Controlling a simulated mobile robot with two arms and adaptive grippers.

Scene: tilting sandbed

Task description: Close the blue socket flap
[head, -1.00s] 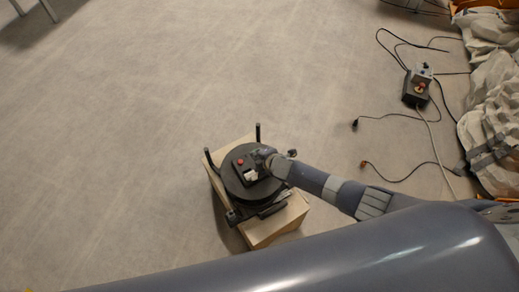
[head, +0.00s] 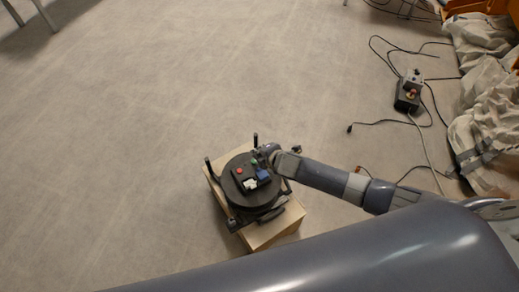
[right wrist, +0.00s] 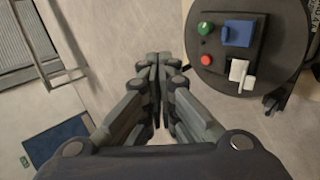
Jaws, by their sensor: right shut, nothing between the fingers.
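The blue socket flap (right wrist: 240,33) is on the dark panel on top of the round black cable reel (right wrist: 291,70), at the upper right in the right wrist view. It also shows as a small blue patch in the head view (head: 263,175). I cannot tell how far it is tilted. A white socket flap (right wrist: 240,73) stands out beside it. My right gripper (right wrist: 160,62) is shut and empty, left of the reel in the wrist view. In the head view this gripper (head: 264,153) is at the reel's upper right edge. My left gripper is not visible.
The panel also has a green button (right wrist: 206,28) and a red button (right wrist: 206,58). The reel stands on a wooden box (head: 270,233). A black control box (head: 407,98) with cables lies on the floor at right, near crumpled cloth (head: 490,150).

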